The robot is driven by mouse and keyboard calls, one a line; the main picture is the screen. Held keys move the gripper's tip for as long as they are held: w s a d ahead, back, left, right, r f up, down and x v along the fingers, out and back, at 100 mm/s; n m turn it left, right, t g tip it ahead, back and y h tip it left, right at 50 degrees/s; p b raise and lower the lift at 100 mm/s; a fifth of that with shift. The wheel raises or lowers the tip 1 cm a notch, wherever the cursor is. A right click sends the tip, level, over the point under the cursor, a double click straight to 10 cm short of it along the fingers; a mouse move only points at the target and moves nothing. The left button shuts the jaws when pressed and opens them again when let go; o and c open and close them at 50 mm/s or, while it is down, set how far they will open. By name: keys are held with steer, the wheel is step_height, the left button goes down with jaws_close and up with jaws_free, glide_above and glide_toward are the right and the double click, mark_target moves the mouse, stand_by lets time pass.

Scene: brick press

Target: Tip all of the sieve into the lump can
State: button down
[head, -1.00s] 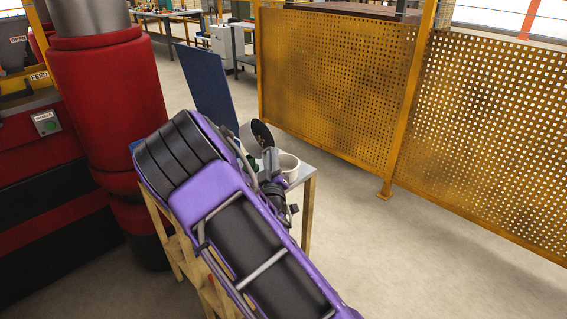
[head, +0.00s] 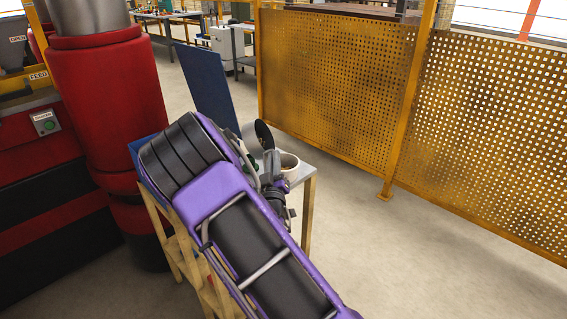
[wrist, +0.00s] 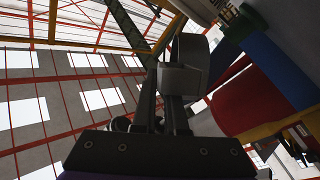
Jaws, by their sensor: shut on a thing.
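My gripper (head: 271,166) is shut on the sieve (head: 251,140), whose pale round wall and dark inside show above the table in the head view. The sieve is tilted steeply on its side, its dark opening turned to the right. The lump can (head: 290,163), pale and open-topped, stands upright on the table, just right of and below the sieve, partly hidden by my gripper. In the wrist view the sieve (wrist: 187,60) is a grey drum beyond the fingers. I cannot see what is in the sieve or the can.
The small table (head: 308,178) has wooden legs, and my arm covers much of it. A red press column (head: 105,105) stands close on the left. A blue panel (head: 205,88) and yellow perforated guards (head: 335,95) stand behind. The floor at right is clear.

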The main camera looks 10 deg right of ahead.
steer(key=shift+f+m, duration=0.15)
steer(key=shift+m, duration=0.15)
steer(key=shift+d+f+m+h, duration=0.1)
steer(key=shift+d+m+h, duration=0.2)
steer(key=shift+m, duration=0.8)
stand_by(0.3)
steer(key=shift+s+d+f+m+h, duration=0.1)
steer(key=shift+s+d+m+h, duration=0.1)
steer(key=shift+d+m, duration=0.25)
steer(key=shift+s+d+f+m+h, duration=0.1)
steer(key=shift+d+m+h, duration=0.1)
steer(key=shift+d+m, duration=0.25)
stand_by(0.5)
steer(key=shift+f+m+h+b, duration=0.15)
steer(key=shift+m+h+b, duration=0.15)
steer(key=shift+m+b, duration=1.05)
steer(key=shift+s+d+f+m+g+h, duration=0.15)
steer(key=shift+m+h, duration=0.15)
steer(key=shift+m, duration=0.6)
steer(key=shift+w+d+f+m+g+h, duration=0.1)
steer(key=shift+f+m+h, duration=0.15)
steer(key=shift+m, duration=0.6)
steer(key=shift+s+d+f+m+g+h, duration=0.15)
steer(key=shift+m+h, duration=0.2)
steer(key=shift+m, duration=0.55)
stand_by(0.9)
